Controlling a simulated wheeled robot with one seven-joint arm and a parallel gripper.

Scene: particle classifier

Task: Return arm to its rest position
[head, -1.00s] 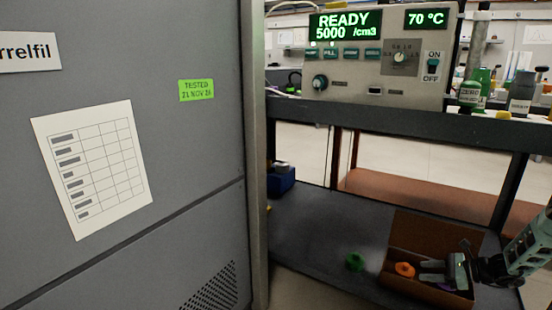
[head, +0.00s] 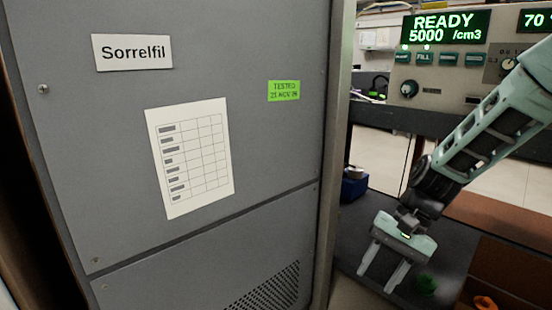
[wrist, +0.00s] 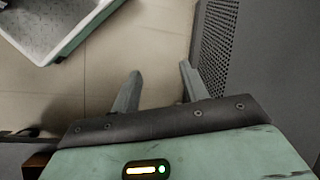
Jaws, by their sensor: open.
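My gripper (head: 381,277) hangs at the lower right of the head view, in front of the grey cabinet's right edge and the lower shelf. Its two pale fingers point down and stand apart with nothing between them. My arm reaches in from the right edge of the picture. In the wrist view the gripper (wrist: 160,88) is also open and empty, with bare tiled floor beyond its fingers.
The grey Sorrelfil cabinet (head: 245,130) fills the left and middle. The instrument (head: 440,75) reading READY sits on the bench behind my arm. A white tray (wrist: 75,18) shows in the wrist view.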

